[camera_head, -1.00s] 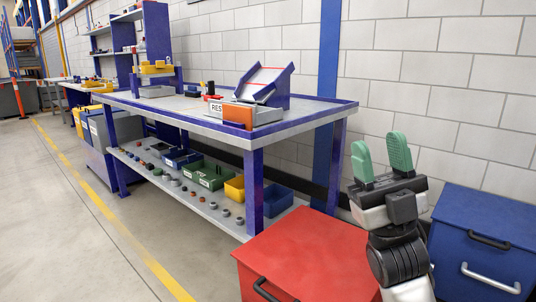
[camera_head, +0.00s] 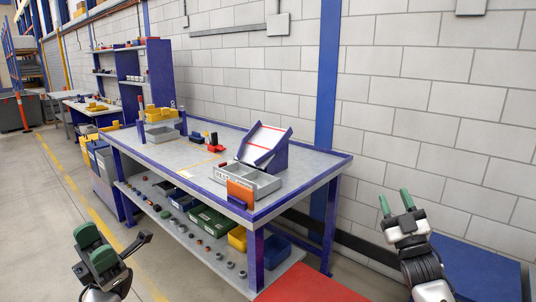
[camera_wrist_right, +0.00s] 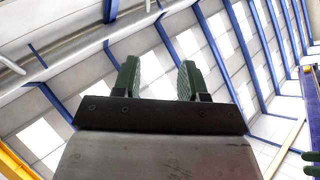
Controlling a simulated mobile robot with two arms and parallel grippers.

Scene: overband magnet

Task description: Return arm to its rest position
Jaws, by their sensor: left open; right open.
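My right gripper (camera_head: 396,204) is raised at the right of the head view, right of the workbench (camera_head: 330,166) and in front of the block wall. Its green fingers are apart with nothing between them. In the right wrist view the same gripper (camera_wrist_right: 158,80) points up toward the roof, its fingers apart and empty. My left gripper (camera_head: 95,246) is at the lower left of the head view, over the floor in front of the bench. Its green fingers are apart, and I see nothing held.
The bench top carries a grey tray (camera_head: 262,186) with an orange plate, a blue tilted stand (camera_head: 264,147) and yellow bins (camera_head: 160,114). Several bins and small parts fill the lower shelf. A red cabinet (camera_head: 310,285) and a blue cabinet (camera_head: 480,268) stand below my right arm.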

